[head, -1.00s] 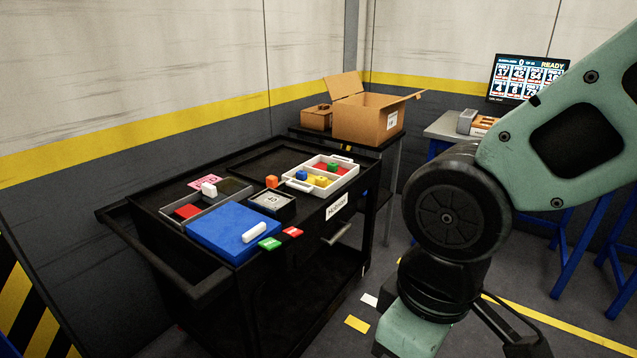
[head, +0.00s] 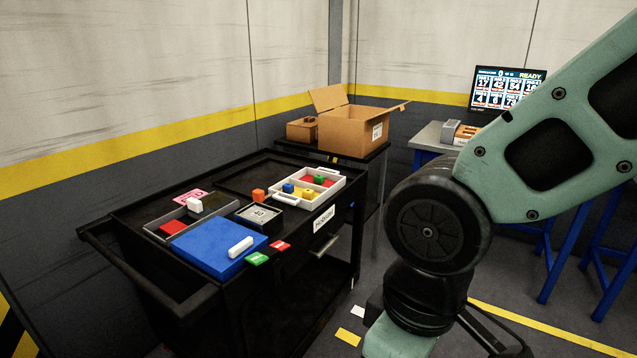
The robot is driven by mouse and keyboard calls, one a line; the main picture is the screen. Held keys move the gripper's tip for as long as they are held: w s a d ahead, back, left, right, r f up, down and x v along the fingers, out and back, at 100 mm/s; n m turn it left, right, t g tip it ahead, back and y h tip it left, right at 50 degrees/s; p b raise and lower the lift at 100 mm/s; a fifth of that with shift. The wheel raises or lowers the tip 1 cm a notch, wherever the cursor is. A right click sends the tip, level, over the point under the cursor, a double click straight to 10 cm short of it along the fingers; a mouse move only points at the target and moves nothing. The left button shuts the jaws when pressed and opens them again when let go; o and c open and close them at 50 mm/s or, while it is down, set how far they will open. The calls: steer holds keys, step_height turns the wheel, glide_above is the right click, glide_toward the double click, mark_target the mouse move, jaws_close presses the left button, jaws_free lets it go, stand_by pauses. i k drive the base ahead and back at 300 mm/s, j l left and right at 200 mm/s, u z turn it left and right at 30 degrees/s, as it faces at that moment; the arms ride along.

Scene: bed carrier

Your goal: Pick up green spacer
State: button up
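A small green block (head: 319,180) sits in the white handled tray (head: 331,197) on the black cart, among red, blue and yellow pieces. I cannot tell for certain which green piece is the spacer. My arm crosses the right side of the head view, bent down at a dark round joint. My gripper is not visible, and no contact with any object shows.
The black cart (head: 150,287) also carries a blue slab (head: 205,244) with a white piece (head: 240,247), an orange cube (head: 258,196) and a grey box (head: 259,215). A cardboard box (head: 350,128) stands behind. Floor is open right of the cart.

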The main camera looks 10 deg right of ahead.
mark_target(318, 179)
steer(key=i+l, duration=0.25)
steer(key=i, duration=0.3)
steer(key=i+l+z, duration=0.1)
steer(key=i, duration=0.4)
steer(key=i+l+z, duration=0.1)
steer(key=i+l, duration=0.2)
steer(key=i, duration=0.25)
steer(key=i+l, duration=0.15)
steer(key=i, duration=0.4)
